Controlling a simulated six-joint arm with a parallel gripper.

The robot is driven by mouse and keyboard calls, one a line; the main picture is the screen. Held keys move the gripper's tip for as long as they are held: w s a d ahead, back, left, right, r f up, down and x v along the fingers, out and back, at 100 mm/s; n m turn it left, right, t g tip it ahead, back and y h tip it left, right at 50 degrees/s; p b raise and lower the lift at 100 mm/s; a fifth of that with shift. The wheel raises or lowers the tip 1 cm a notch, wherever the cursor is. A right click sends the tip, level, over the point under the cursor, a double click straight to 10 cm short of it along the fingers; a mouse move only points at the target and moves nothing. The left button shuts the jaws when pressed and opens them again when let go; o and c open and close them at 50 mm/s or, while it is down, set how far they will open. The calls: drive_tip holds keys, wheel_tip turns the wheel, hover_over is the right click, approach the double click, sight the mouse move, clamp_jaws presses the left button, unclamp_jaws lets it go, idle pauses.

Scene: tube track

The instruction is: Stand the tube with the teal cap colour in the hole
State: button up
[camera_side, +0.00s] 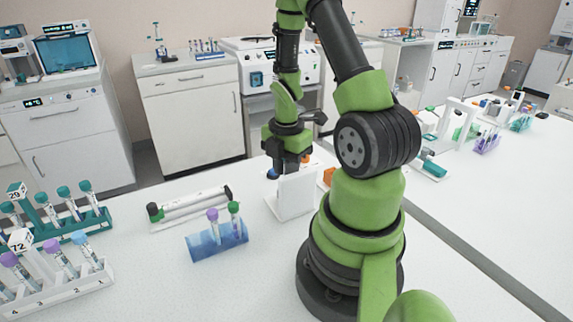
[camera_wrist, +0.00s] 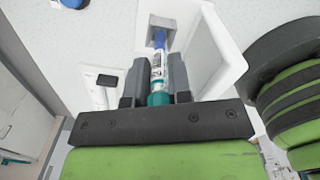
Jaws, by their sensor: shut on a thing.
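My gripper (camera_wrist: 157,80) is shut on a tube (camera_wrist: 157,65) with a teal cap (camera_wrist: 158,98). The cap is near the palm, and a printed label shows between the fingers. The tube's blue end points away from the palm, toward a grey square recess (camera_wrist: 166,23) in a white stand (camera_wrist: 205,50). I cannot tell whether the blue end is inside the recess or just over it. In the side view my gripper (camera_side: 287,163) is over the white stand (camera_side: 292,195), where a small blue part shows beside the fingers; the cap is hidden there.
A blue rack (camera_side: 205,248) with a purple-capped and a green-capped tube stands at front left of the stand. A long white tray (camera_side: 190,208) lies behind it. Racks marked 29 (camera_side: 48,232) and 72 (camera_side: 45,292) are at far left. An orange piece (camera_side: 328,176) is close right.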

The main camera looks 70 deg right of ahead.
drive_tip(key=o, duration=0.9)
wheel_tip(320, 180, up, 10)
drive_tip(key=shift+f, duration=0.1)
idle(0.4)
drive_tip(key=shift+a, duration=0.1)
idle(0.4)
